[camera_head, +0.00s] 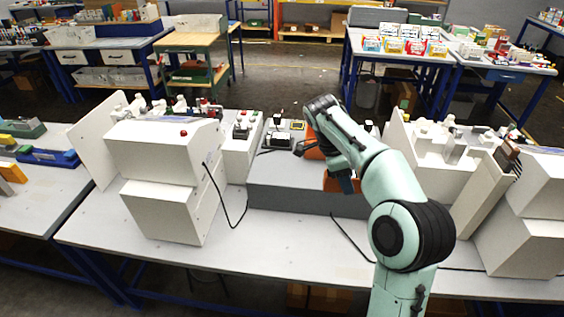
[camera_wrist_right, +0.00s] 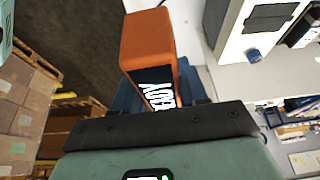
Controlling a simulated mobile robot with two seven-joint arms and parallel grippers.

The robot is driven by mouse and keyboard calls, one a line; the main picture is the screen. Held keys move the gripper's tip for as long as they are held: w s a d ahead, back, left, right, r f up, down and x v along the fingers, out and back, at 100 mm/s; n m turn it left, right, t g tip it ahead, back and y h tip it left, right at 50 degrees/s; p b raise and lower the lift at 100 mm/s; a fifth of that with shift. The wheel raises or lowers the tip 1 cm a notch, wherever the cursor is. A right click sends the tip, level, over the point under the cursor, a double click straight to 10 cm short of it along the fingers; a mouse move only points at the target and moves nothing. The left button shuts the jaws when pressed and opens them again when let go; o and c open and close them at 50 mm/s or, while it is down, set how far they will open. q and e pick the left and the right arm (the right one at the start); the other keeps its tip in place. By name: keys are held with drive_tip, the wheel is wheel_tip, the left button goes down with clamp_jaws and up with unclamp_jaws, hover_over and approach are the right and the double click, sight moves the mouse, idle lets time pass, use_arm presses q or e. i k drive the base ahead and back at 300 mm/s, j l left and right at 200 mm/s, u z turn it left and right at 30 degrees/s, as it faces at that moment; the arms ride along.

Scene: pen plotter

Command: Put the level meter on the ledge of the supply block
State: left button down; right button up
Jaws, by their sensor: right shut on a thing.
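The level meter, an orange box with a black label and white lettering, stands between the dark blue fingers of my right gripper (camera_wrist_right: 160,92) in the wrist view, where its orange face (camera_wrist_right: 147,42) shows. In the head view my right gripper (camera_head: 340,180) hangs in front of the grey block (camera_head: 285,175), which looks like the supply block. Parts of the orange meter (camera_head: 331,184) show beside the gripper and the arm. My right gripper is shut on the meter. My forearm hides the right part of the block and its ledge. My left gripper is not in view.
A white angled cabinet (camera_head: 165,150) stands left of the block, with black cables on the table (camera_head: 270,240). Another white machine (camera_head: 450,160) stands right. Small black devices (camera_head: 278,140) sit behind the block's top. The table front is clear.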

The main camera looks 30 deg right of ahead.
sight(284, 172)
drive_tip(key=i, duration=1.05)
drive_tip(key=l, duration=0.3)
drive_tip(key=k+l, duration=0.15)
drive_tip(key=l, duration=0.15)
